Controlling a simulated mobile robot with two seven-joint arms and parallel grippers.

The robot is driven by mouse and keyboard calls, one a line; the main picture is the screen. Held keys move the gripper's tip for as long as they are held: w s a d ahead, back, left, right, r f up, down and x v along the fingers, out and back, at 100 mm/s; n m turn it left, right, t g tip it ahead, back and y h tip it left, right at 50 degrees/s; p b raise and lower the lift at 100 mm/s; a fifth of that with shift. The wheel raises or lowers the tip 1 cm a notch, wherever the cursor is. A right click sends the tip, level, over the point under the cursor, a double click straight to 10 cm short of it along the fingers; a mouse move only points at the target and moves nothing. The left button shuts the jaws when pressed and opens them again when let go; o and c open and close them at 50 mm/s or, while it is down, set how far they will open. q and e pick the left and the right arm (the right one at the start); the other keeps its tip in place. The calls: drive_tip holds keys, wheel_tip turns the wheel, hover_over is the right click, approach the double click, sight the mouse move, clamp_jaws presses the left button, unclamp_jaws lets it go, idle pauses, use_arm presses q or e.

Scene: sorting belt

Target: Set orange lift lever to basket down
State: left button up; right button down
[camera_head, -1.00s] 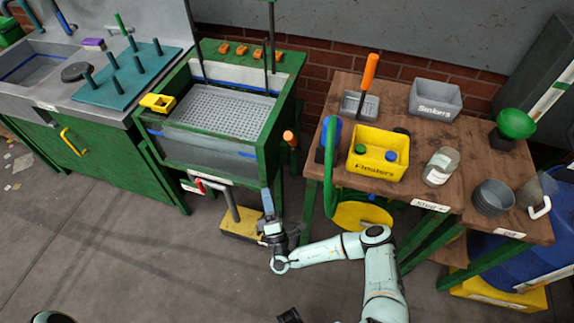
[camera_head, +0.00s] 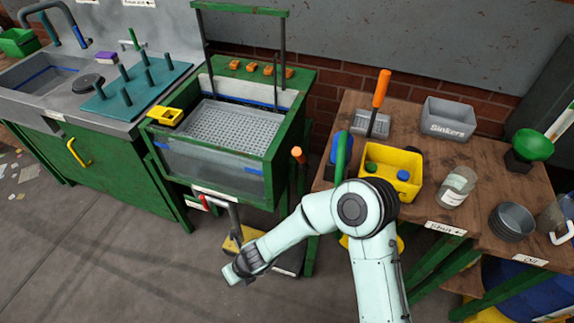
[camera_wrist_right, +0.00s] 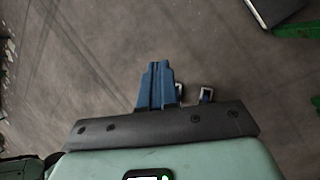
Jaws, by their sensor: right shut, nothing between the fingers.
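The lift lever has an orange knob (camera_head: 297,154) and stands upright at the right side of the green tank frame. The grey perforated basket (camera_head: 228,118) sits in the water tank (camera_head: 206,160), under a tall green-topped lifting frame (camera_head: 240,9). My right gripper (camera_head: 230,274) is low in front of the tank, left of and well below the lever, touching nothing. In the right wrist view its blue fingers (camera_wrist_right: 157,84) are shut with bare floor beyond. My left gripper is not in view.
A wooden table (camera_head: 335,135) with a yellow tub (camera_head: 390,178) and a grey Sinkers bin (camera_head: 447,120) stands on the right. A red-tipped handle (camera_head: 204,203) and a yellow-based pedal (camera_head: 231,240) are below the tank.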

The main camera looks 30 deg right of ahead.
drive_tip(key=w+d+r+m+t+h+b, duration=0.1)
drive_tip(key=d+r+m+t+h, duration=0.2)
drive_tip(key=d+r+h, duration=0.3)
drive_tip(key=w+d+r+m+t+h+b, duration=0.1)
drive_tip(key=d+r+m+t+h, duration=0.3)
drive_tip(key=d+r, duration=0.9)
wheel_tip(320, 180, up, 5)
drive_tip(key=shift+w+r+m+h, duration=0.1)
drive_tip(key=shift+w+m+h, duration=0.05)
drive_tip(key=shift+m+h, duration=0.9)
drive_tip(key=shift+d+n, duration=0.1)
drive_tip(key=shift+n, duration=0.15)
drive_tip(key=p, duration=0.1)
approach(297, 157)
drive_tip(key=f+x, duration=0.1)
drive_tip(key=x, duration=0.3)
drive_tip(key=shift+w+d+r, duration=0.25)
drive_tip(key=shift+w+d, duration=0.1)
drive_tip(key=shift+w, duration=0.3)
